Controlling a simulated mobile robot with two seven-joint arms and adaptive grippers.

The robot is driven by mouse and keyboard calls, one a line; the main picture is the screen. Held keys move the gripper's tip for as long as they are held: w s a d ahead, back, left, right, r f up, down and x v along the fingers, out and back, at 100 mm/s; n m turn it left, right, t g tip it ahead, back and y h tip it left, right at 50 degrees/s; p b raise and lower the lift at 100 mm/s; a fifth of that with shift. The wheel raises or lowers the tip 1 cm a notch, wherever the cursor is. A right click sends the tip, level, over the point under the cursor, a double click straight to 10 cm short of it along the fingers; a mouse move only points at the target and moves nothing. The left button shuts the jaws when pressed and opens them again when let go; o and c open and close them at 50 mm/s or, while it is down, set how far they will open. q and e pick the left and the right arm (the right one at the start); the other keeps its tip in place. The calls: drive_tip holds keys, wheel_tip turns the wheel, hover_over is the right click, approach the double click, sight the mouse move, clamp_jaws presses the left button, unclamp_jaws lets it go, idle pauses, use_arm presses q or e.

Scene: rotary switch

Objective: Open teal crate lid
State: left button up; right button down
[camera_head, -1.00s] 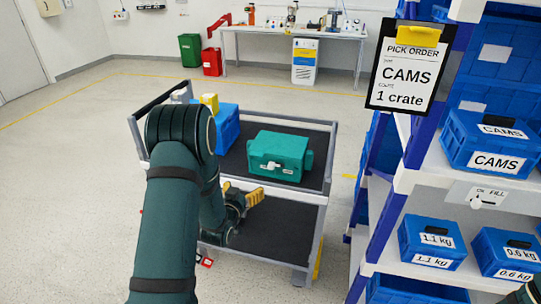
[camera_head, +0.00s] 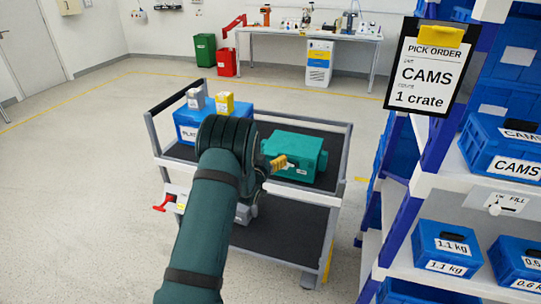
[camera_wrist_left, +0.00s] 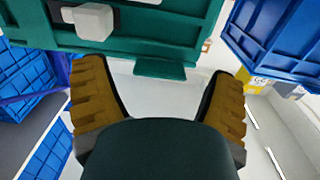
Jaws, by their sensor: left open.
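The teal crate (camera_head: 298,150) sits on the cart's upper shelf, its lid closed. In the left wrist view the teal crate (camera_wrist_left: 150,50) fills the top, with a pale latch or knob (camera_wrist_left: 92,20) on its face. My left gripper (camera_head: 278,163) is at the crate's near left side in the head view, partly hidden by my arm. In the left wrist view its yellow fingers (camera_wrist_left: 160,95) are spread wide with nothing between them, just short of the crate. My right gripper does not show.
A blue crate (camera_head: 196,128) with small boxes (camera_head: 225,103) on it stands left of the teal crate on the cart (camera_head: 333,190). A shelf rack (camera_head: 410,185) with blue crates and a hanging pick-order board (camera_head: 425,75) is at the right. The floor at left is clear.

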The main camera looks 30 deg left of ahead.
use_arm(q)
drive_tip(key=shift+w+a, duration=0.15)
drive_tip(key=shift+w, duration=0.65)
drive_tip(key=c, duration=1.4)
drive_tip(key=shift+r, duration=0.15)
